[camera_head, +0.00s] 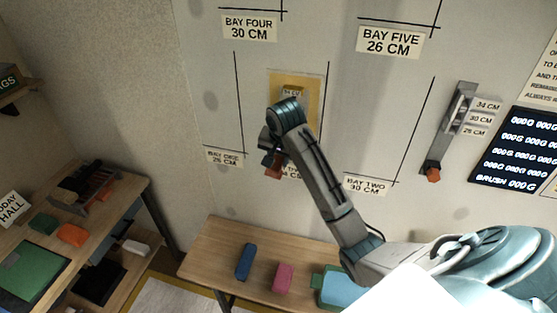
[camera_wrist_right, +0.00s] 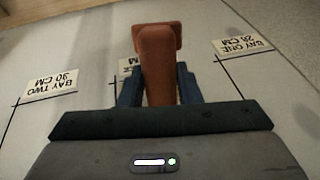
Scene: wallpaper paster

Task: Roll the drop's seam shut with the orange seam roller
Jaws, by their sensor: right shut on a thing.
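The drop is a tan-yellow sheet (camera_head: 314,95) on the wall between the marks of bay one and bay two. A darker yellow patch with a small label shows near its top. My right gripper (camera_head: 270,150) is in front of the drop's lower left part, with my arm covering much of the sheet. It is shut on the orange seam roller (camera_head: 273,170). The roller's orange part (camera_wrist_right: 158,60) stands between the blue-grey fingers (camera_wrist_right: 158,88) in the right wrist view. The roller's wheel and its contact with the wall cannot be made out. My left gripper is not in view.
A wooden bench (camera_head: 212,248) below holds a blue block (camera_head: 245,261), a pink block (camera_head: 283,277) and a green tray (camera_head: 318,282). A grey wall fixture with an orange end (camera_head: 433,173) hangs right, beside a black board (camera_head: 515,150). A cluttered shelf table stands left.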

